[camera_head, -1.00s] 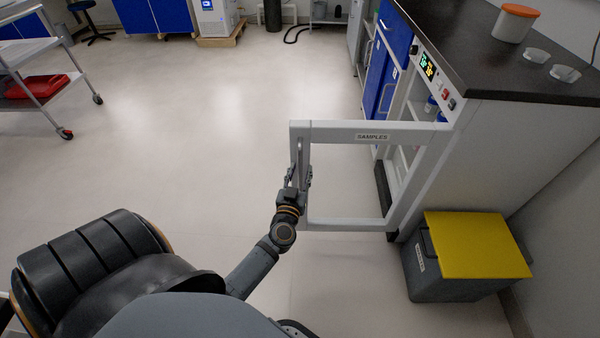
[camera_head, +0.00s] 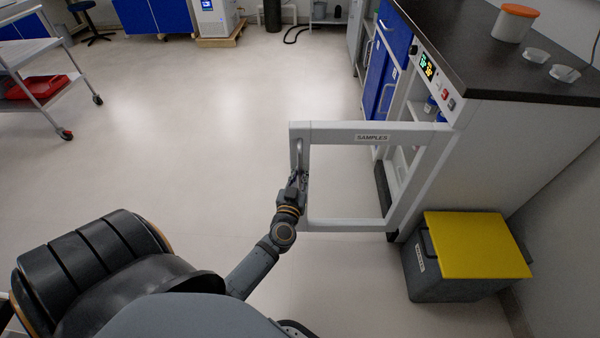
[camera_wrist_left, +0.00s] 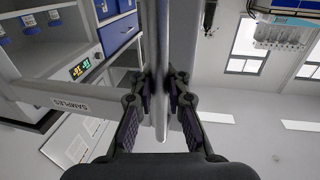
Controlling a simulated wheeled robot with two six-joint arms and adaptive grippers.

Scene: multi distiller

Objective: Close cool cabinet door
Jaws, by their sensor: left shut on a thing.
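The cool cabinet door (camera_head: 345,131) is a grey frame with a clear pane and a "SAMPLES" label. It stands wide open, sticking out to the left from the cool cabinet (camera_head: 452,112) under the dark counter. My left gripper (camera_head: 299,176) is at the door's free edge, shut on the door handle (camera_head: 299,154). In the left wrist view the fingers (camera_wrist_left: 160,82) close on the handle bar from both sides, and the door frame (camera_wrist_left: 60,97) runs off to the left. My right gripper is not in view.
A grey bin with a yellow lid (camera_head: 475,246) stands on the floor right of the door. The counter (camera_head: 480,60) holds a white jar with an orange lid (camera_head: 514,22) and dishes. A trolley (camera_head: 40,75) is far left. The floor left of the door is clear.

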